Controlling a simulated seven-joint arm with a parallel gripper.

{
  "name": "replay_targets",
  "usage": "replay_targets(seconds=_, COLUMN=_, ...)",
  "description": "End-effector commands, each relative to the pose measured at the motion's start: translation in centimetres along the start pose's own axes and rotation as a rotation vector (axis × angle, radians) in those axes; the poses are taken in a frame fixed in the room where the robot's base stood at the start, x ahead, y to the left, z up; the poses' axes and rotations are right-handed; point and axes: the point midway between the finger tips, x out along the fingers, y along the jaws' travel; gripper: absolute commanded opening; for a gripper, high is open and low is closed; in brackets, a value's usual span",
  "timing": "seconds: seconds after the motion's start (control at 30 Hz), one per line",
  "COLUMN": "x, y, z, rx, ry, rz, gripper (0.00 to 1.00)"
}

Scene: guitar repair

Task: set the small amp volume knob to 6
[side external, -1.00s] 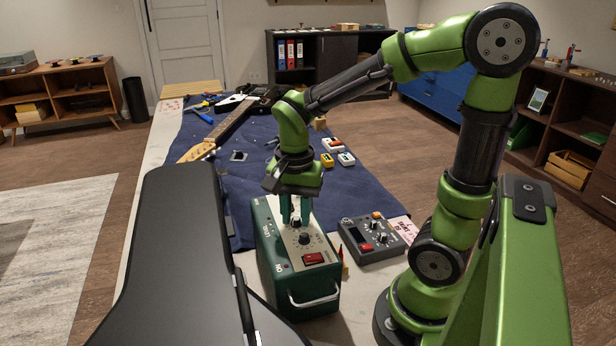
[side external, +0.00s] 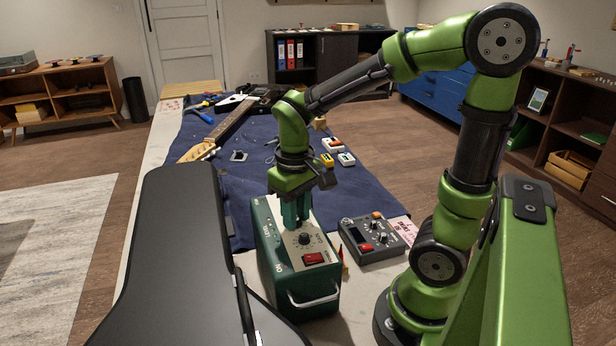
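The small amp (side external: 278,265) is a green box with a pale top panel, a red switch (side external: 313,258) and a carry handle at the near end. One dark knob (side external: 304,239) shows on the panel, with dial marks too small to read. My gripper (side external: 297,222) points down over the panel just behind that knob. Its green fingertips reach the panel or very close to it. They hide whatever is between them, so I cannot see a grip or a knob setting there.
A grey control box (side external: 372,238) with knobs stands right of the amp. A large black case (side external: 180,260) lies close on its left. Behind are a blue cloth (side external: 262,195), a guitar neck (side external: 228,125) and small pedals (side external: 332,145). My arm's base is at the right.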

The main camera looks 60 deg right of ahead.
Motion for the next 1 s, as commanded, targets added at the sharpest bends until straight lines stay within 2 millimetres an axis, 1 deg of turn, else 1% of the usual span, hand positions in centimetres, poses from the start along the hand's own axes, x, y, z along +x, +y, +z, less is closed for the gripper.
replay_targets(seconds=0.27, x=0.00, y=0.00, z=0.01, rx=0.003, ry=0.000, rz=0.000, gripper=0.29)
replay_targets(seconds=0.43, x=0.00, y=0.00, z=0.01, rx=0.004, ry=0.000, rz=0.000, gripper=0.03)
replay_targets(seconds=0.57, x=0.00, y=0.00, z=0.01, rx=0.021, ry=0.000, rz=0.000, gripper=0.03)
replay_targets(seconds=0.67, x=0.00, y=0.01, z=0.01, rx=0.115, ry=0.000, rz=0.000, gripper=0.03)
replay_targets(seconds=1.0, x=0.00, y=0.02, z=0.01, rx=0.648, ry=0.000, rz=0.000, gripper=0.03)
